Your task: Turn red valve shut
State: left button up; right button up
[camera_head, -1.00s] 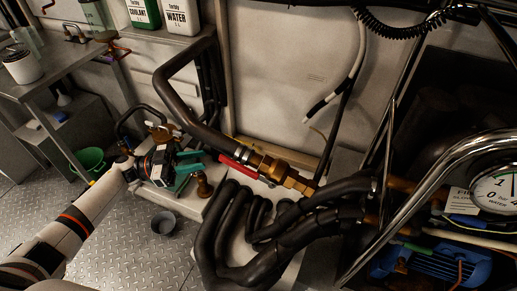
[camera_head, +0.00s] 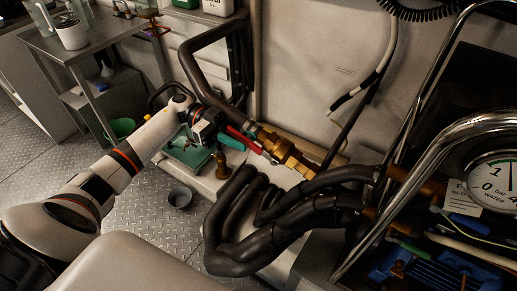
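The red valve handle (camera_head: 243,139) is a flat lever on the brass valve (camera_head: 285,152), which joins the dark insulated pipe. The lever lies roughly along the pipe, slanting down to the right. My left gripper (camera_head: 219,127) comes in from the left, close to the upper left end of the red lever. Its dark wrist hides part of what lies behind it. I cannot tell whether its fingers touch the lever or how far apart they are. My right gripper is not in view.
Thick black hoses (camera_head: 240,225) loop in front of the valve. A brass fitting (camera_head: 221,165) stands below the gripper. A pressure gauge (camera_head: 492,185) and a chrome rail (camera_head: 420,170) are at right.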

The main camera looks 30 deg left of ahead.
pick_arm(q)
jog(key=shift+d, duration=0.45)
jog(key=c, duration=0.6)
grip_shut()
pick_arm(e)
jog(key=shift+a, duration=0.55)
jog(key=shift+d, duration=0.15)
